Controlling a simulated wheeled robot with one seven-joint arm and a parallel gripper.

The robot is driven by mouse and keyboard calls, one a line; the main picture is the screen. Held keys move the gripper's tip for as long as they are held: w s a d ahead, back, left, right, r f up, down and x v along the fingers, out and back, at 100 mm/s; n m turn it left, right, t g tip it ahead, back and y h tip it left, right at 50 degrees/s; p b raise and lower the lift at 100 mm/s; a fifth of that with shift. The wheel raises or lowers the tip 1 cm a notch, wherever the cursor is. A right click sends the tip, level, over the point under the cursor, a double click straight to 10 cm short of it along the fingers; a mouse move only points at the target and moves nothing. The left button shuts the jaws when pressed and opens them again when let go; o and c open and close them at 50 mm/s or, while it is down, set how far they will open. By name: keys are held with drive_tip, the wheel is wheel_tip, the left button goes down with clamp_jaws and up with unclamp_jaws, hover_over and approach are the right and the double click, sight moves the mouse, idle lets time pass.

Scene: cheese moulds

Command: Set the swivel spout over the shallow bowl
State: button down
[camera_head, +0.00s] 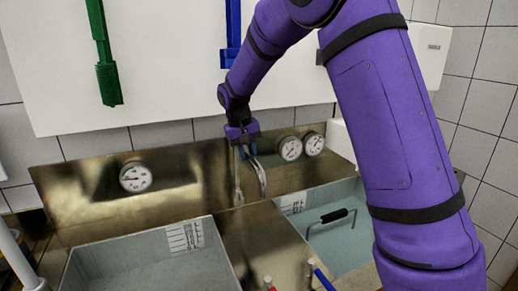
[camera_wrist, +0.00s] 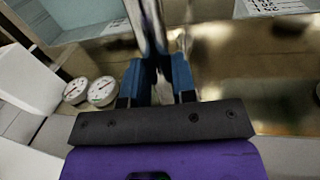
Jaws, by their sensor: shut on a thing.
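The swivel spout (camera_head: 262,178) is a shiny metal tube beside an upright metal post at the back of the steel sink. It also shows in the wrist view (camera_wrist: 149,28). My gripper (camera_head: 246,150) is at the top of the spout, its blue fingers (camera_wrist: 157,84) shut on the tube. The spout's free end appears near the strip between the two bowls, close to the right bowl's back left corner. The left bowl (camera_head: 208,232) is grey and the right bowl (camera_head: 340,190) is blue-grey; both have printed scales. I cannot tell which is shallower.
A black-handled wire tool (camera_head: 333,216) is at the right bowl. Round gauges (camera_head: 135,177) stand along the backsplash. Red and blue handles (camera_head: 322,277) are at the front. Green (camera_head: 108,80) and blue (camera_head: 230,50) tools hang on the white wall panel. A white pipe (camera_head: 18,260) stands at left.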

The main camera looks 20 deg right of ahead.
drive_tip(key=w+a+m+g, duration=0.1)
drive_tip(key=w+a+m, duration=0.3)
drive_tip(key=a+m, duration=0.3)
drive_tip(key=shift+w+a+m+y, duration=0.15)
drive_tip(key=shift+a+m+y, duration=0.15)
drive_tip(key=shift+a, duration=0.85)
drive_tip(key=c, duration=0.9)
unclamp_jaws()
drive_tip(key=shift+c, duration=0.2)
drive_tip(key=shift+r, duration=0.1)
wheel_tip(320, 180, up, 10)
drive_tip(key=w+a, duration=0.1)
drive_tip(key=shift+w+a+r, duration=0.2)
drive_tip(key=shift+a+r, duration=0.05)
drive_tip(key=shift+c, duration=0.2)
